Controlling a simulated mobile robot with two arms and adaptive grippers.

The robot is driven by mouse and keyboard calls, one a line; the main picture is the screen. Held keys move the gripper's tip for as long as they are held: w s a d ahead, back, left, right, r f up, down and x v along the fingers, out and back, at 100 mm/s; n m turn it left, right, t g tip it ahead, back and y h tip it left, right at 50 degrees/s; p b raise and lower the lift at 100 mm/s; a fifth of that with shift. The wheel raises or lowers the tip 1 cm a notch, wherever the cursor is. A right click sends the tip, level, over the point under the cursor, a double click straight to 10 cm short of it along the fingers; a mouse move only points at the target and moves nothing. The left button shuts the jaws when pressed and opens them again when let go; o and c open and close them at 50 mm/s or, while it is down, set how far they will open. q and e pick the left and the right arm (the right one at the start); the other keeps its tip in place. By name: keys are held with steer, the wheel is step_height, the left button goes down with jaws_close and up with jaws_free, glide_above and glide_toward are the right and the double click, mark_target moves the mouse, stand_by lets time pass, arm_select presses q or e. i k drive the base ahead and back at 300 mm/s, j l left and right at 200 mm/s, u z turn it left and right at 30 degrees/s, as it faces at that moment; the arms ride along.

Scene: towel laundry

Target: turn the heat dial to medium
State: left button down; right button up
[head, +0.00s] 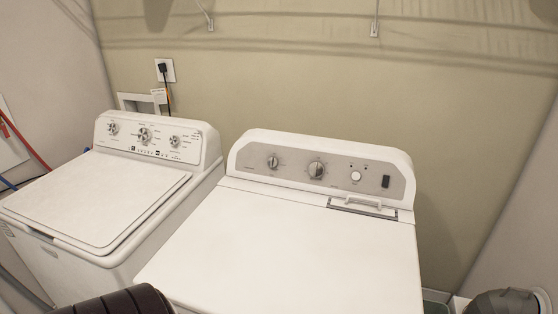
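The white dryer (300,245) stands in the middle of the head view, with a grey control panel (295,180) along its back. The panel carries a smaller dial (272,162) on the left and a larger dial (316,170) near its middle. A round white button (355,176) and a dark rocker switch (386,182) sit to their right. The lettering is too small to read, so I cannot tell which dial is the heat dial or its setting. Neither of my grippers shows, and nothing touches the panel.
A white washer (95,195) with its own dials (144,135) stands at the left, lid shut. The dryer's top is bare in front of a small handle (362,203). A wall outlet (165,70) with a plugged cord is behind.

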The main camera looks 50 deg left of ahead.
mark_target(273, 162)
steer(key=u, duration=1.35)
